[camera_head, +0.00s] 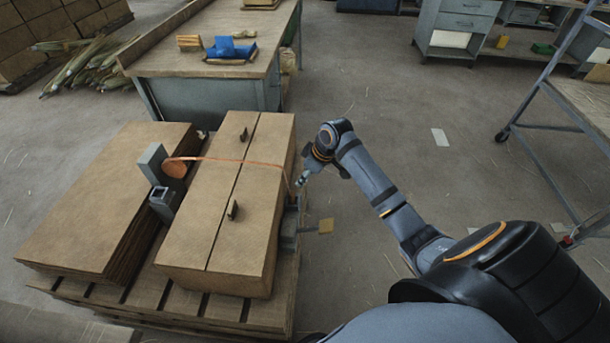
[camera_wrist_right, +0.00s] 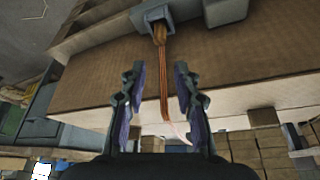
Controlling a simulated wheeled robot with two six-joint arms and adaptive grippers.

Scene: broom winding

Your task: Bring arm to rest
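My right gripper (camera_head: 305,178) is at the right side of a two-part tan block (camera_head: 235,205). An orange-brown strand (camera_head: 235,161) runs across the block's top from a round orange-brown piece (camera_head: 175,168) at a grey fixture (camera_head: 152,165). In the right wrist view, my right gripper (camera_wrist_right: 160,103) has its fingers apart. The strand (camera_wrist_right: 162,75) comes out of a grey fixture (camera_wrist_right: 158,18) and hangs in the gap between the fingers in that view; I cannot tell its depth. My left gripper is not in view.
The block and a flat tan stack (camera_head: 105,195) lie on a wooden pallet (camera_head: 165,298). A workbench (camera_head: 210,85) with a blue item (camera_head: 230,47) stands behind. A wheeled cart (camera_head: 545,85) is at the right. The floor between is mostly clear.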

